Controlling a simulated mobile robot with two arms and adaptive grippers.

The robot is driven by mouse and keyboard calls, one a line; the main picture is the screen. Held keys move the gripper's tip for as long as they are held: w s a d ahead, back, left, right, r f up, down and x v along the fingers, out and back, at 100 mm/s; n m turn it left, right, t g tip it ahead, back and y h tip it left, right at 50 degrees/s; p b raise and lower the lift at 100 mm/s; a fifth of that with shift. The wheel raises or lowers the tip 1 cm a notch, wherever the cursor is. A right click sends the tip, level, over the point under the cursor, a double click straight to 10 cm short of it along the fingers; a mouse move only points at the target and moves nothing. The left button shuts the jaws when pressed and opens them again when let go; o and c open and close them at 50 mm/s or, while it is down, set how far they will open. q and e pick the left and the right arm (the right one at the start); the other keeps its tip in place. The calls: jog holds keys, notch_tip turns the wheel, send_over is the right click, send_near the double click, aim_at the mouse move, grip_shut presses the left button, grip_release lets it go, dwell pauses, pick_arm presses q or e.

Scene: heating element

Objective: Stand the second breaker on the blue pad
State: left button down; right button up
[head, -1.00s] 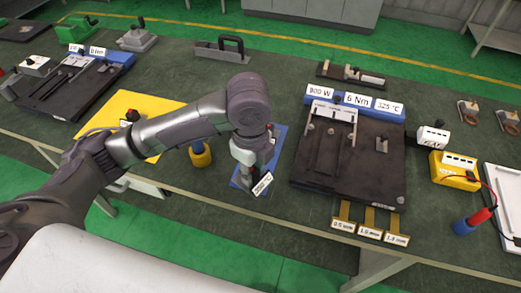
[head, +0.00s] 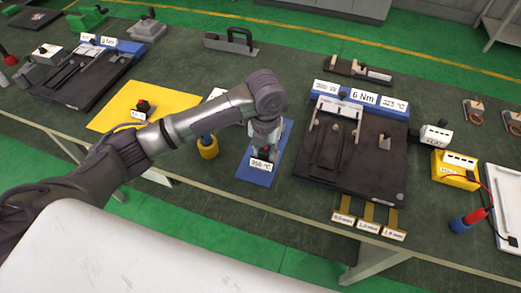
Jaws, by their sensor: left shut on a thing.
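The blue pad (head: 285,145) lies on the bench in the middle, left of the large dark plate. My left gripper (head: 264,138) points down over the pad and is shut on a small breaker (head: 265,152). The breaker is mostly hidden by the gripper; a little red and green shows. A white label reading 350 °C (head: 260,167) faces me at its lower front. I cannot tell whether its base touches the pad. Another breaker (head: 142,106), dark with red, stands on the yellow pad (head: 178,103) to the left. My right gripper is not in view.
The dark plate (head: 380,175) with blue label block stands close to the right. A yellow-and-blue cylinder (head: 208,150) stands just left of the blue pad. Gauge tags (head: 367,226) hang at the front edge. A yellow box (head: 455,172) is further right.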

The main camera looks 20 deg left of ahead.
aim_at(260, 154)
pick_arm(q)
jog(key=shift+w+a+f, duration=0.95)
jog(key=shift+w+a, duration=0.05)
jog(key=shift+w, duration=0.2)
notch_tip(260, 154, down, 3)
jog(key=shift+f+p, duration=0.1)
jog(key=shift+p, duration=0.65)
jog(key=shift+f, duration=0.45)
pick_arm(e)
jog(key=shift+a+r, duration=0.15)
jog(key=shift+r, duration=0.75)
pick_arm(q)
jog(key=shift+f, duration=0.1)
jog(key=c, duration=0.8)
grip_release()
jog(key=shift+c, duration=0.2)
